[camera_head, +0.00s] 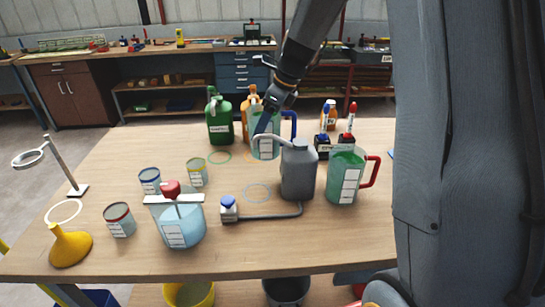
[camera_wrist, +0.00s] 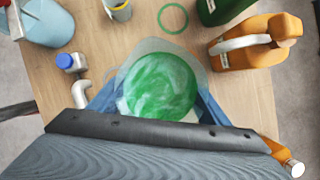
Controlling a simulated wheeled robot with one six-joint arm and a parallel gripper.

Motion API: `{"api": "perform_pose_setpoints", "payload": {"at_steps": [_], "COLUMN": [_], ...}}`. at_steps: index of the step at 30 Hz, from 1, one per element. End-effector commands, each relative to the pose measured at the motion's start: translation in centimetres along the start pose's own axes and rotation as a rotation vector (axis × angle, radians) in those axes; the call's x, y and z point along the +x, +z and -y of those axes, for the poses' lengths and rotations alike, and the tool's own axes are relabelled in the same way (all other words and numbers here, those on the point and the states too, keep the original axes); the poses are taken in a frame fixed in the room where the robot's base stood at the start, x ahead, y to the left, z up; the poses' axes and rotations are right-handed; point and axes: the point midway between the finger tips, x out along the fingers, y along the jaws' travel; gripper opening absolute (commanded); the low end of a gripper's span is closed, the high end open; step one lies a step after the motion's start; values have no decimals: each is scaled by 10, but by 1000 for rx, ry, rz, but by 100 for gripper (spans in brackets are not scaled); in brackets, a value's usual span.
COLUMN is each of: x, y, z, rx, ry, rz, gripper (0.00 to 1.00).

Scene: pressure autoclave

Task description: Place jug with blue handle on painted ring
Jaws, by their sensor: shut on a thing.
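The jug with the blue handle (camera_head: 265,148) is clear with green liquid and a white label. It is at the back middle of the table, partly behind the grey can; its blue handle (camera_head: 291,122) points right. My gripper (camera_head: 266,122) is shut on the jug from above. In the wrist view, the jug (camera_wrist: 160,82) is between the blue fingers. I cannot tell whether its base touches the table. Painted rings on the table are a green one (camera_head: 219,157), a pale one (camera_head: 258,194) and a white one (camera_head: 64,211); an orange-toned one shows partly beside the jug.
The grey can with a spout (camera_head: 298,170) stands just in front of the jug. A red-handled jug (camera_head: 346,176) is right; green (camera_head: 219,118) and orange bottles (camera_wrist: 252,42) stand behind. Small tins, a light-blue jug (camera_head: 181,222) and a yellow funnel (camera_head: 70,249) are left.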

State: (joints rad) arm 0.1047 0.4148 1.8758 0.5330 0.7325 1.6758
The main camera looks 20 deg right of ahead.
Motion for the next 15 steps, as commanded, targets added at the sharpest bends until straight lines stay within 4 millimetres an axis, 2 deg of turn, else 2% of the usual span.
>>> {"api": "perform_pose_setpoints", "payload": {"at_steps": [3,11,15], "x": [18,38,55], "y": [-8,-16,-23], "z": [-1,0,-1], "rx": [2,0,1], "ry": [3,0,2], "rz": [-1,0,-1], "gripper": [46,46,46]}}
